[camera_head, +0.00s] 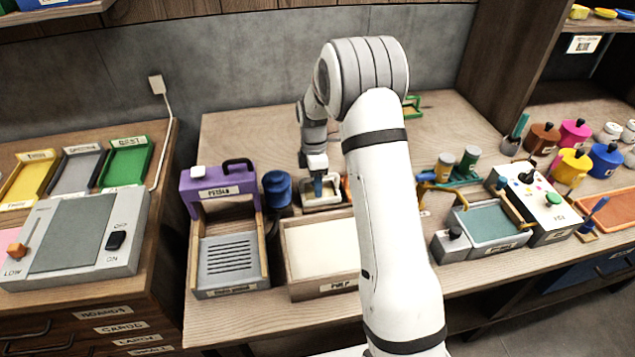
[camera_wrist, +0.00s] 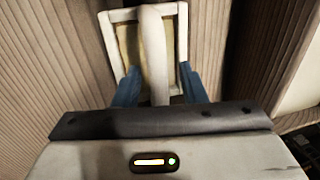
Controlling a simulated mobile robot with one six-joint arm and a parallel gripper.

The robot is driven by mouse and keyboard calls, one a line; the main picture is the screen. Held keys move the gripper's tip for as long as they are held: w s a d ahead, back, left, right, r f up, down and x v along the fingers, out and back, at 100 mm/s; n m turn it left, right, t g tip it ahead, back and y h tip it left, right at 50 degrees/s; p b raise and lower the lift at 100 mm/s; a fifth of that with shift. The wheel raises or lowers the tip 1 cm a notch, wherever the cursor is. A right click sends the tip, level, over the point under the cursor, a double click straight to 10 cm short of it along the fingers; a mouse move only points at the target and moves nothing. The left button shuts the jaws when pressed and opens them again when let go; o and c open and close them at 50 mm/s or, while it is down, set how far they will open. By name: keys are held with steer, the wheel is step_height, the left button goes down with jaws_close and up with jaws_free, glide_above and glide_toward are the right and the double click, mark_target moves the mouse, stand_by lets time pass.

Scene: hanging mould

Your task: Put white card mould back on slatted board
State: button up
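The white card mould (camera_head: 322,206) is a small white frame with a pale panel. In the head view it is on the bench behind the pulp vat, partly hidden by my gripper (camera_head: 320,187). In the wrist view, the mould's white frame (camera_wrist: 122,16) lies ahead, with a pale upright handle (camera_wrist: 154,60) over its middle. My gripper's blue fingers (camera_wrist: 160,88) stand on either side of the handle, with gaps showing, so it looks open. The grey slatted board (camera_head: 230,268) sits in a wooden frame at the front left of the bench, with nothing on it.
The pulp vat (camera_head: 324,287) is between the slatted board and my arm. A purple-topped press (camera_head: 218,183) stands behind the board, with a blue container (camera_head: 277,188) beside it. A teal tray (camera_head: 490,226) and control box (camera_head: 538,200) are at right.

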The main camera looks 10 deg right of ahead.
steer(key=shift+r, duration=0.1)
steer(key=s+r+m+t, duration=0.1)
steer(key=s+r+m, duration=0.35)
steer(key=r, duration=1.05)
steer(key=s+r+m+t, duration=0.2)
steer(key=s+m, duration=0.4)
steer(key=s, duration=0.6)
steer(key=s+d+r+m+t, duration=0.1)
steer(key=s+r+m+t, duration=0.1)
steer(key=s+m, duration=0.5)
steer(key=s, duration=0.6)
steer(key=shift+d+b, duration=0.2)
steer(key=shift+b, duration=0.1)
